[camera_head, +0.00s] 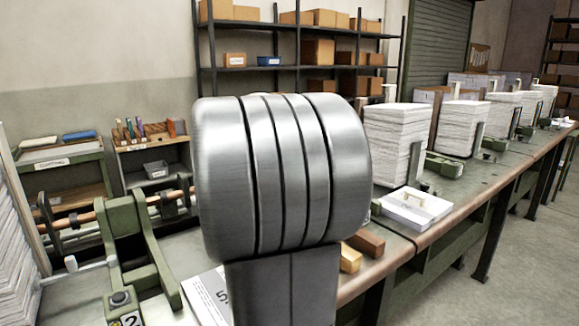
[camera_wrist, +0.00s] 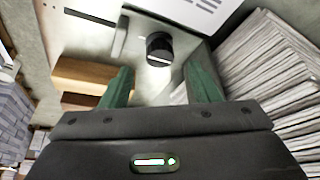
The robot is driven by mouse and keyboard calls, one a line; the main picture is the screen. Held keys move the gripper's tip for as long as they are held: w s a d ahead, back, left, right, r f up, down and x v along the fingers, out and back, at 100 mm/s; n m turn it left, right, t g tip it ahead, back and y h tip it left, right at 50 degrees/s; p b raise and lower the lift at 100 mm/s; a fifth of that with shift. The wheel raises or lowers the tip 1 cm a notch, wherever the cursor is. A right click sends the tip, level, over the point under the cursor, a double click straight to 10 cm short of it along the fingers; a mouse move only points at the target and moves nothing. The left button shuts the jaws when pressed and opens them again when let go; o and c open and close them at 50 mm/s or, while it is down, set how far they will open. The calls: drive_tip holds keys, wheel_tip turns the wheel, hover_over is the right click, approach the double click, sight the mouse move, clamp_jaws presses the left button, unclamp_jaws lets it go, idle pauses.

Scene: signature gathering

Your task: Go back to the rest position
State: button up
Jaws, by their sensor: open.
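My gripper (camera_wrist: 158,80) shows in the wrist view with its two green fingers apart and nothing held between them. A dark round knob-like piece (camera_wrist: 159,47) shows past the fingertips, in line with the gap; I cannot tell its exact distance. In the head view my own large metal arm link fills the middle, and the gripper is not visible there. The link hides part of the bench behind it.
The long bench (camera_head: 470,188) runs to the back right with paper stacks (camera_head: 394,140) on it. Wooden blocks (camera_head: 366,243), a printed sheet (camera_head: 208,297) and a green machine (camera_head: 128,222) are near my arm. In the wrist view, a paper stack (camera_wrist: 272,75) is at right. Floor at right is clear.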

drive_tip(key=x, duration=0.4)
idle(0.3)
